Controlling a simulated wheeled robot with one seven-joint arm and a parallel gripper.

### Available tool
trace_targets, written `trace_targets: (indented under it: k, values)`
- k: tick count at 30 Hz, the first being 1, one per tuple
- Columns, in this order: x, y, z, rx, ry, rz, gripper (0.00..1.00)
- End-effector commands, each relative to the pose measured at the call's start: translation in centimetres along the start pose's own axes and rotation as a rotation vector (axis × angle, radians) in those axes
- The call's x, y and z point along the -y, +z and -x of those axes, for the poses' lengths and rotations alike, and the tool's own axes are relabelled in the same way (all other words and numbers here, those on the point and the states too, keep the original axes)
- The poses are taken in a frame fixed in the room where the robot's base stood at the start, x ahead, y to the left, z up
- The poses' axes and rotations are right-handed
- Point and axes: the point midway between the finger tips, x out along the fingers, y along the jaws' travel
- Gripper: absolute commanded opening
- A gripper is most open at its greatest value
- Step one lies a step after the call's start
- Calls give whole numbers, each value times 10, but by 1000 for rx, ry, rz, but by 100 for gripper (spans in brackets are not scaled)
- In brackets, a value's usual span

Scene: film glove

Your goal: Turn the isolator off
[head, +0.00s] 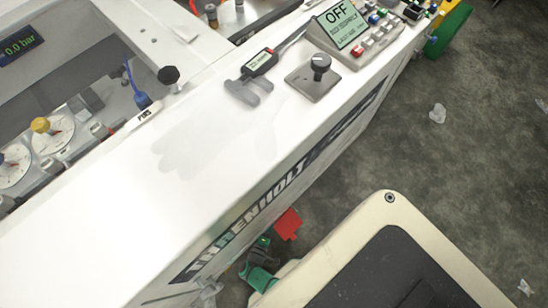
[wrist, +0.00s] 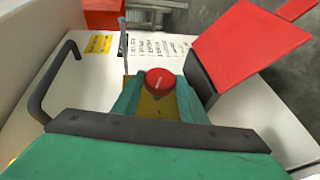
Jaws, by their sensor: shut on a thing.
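The isolator's red round knob (wrist: 160,80) shows in the wrist view, with a short pale mark on its face, near upright. It stands on a yellow base on a white panel. My green gripper (wrist: 158,98) has a finger on each side of the knob and is shut on it. The contact itself is partly hidden by the fingers. In the head view, my green gripper (head: 261,262) is low beside the front face of the white machine. The knob is hidden there.
A red plate (wrist: 250,45) sticks out right of the knob; a dark handle (wrist: 50,85) stands left. A red box (wrist: 103,14) is above. In the head view, a console (head: 350,35) reading OFF and a black knob (head: 320,66) sit on the machine top (head: 130,215).

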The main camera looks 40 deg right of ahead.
Motion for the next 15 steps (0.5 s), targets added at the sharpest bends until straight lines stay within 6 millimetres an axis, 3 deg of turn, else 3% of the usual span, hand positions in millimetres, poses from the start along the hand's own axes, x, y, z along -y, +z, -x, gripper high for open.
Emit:
trace_targets:
  k: [6, 7, 9, 15]
  values:
    - [4, 6, 0, 3, -11, 8, 16]
    - [4, 6, 0, 3, -11, 8, 46]
    - [4, 5, 0, 2, -10, 7, 56]
    - [2, 3, 0, 0, -7, 5, 56]
